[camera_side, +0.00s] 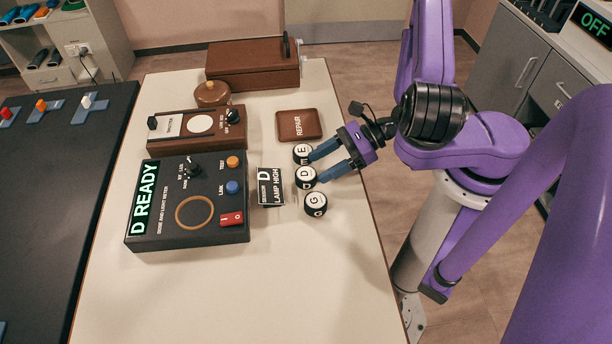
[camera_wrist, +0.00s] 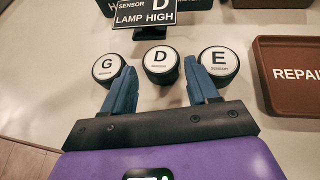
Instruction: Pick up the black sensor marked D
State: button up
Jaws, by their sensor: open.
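The black sensor marked D (camera_side: 306,178) is a short black cylinder with a white lettered top, standing upright on the table. It is the middle one of a row, between sensor E (camera_side: 302,154) and sensor G (camera_side: 316,204). In the wrist view, sensor D (camera_wrist: 161,58) is between sensor G (camera_wrist: 107,68) on the left and sensor E (camera_wrist: 219,60) on the right. My gripper (camera_side: 317,166) is open, with blue fingers reaching toward the row. In the wrist view, the fingertips of my gripper (camera_wrist: 159,69) appear either side of D; contact and height are unclear.
A card reading "SENSOR D LAMP HIGH" (camera_side: 270,188) stands beside the row. A black meter box (camera_side: 160,230) shows "D READY". A brown REPAIR tray (camera_side: 299,136) lies near E. Behind are a brown meter box (camera_side: 176,138) and a brown case (camera_side: 250,70). The table's front (camera_side: 240,300) is clear.

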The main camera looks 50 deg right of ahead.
aim_at(309, 173)
jog(key=shift+x, duration=1.8)
jog(key=c, duration=0.7)
jog(key=shift+c, duration=0.2)
jog(key=shift+r, duration=0.15)
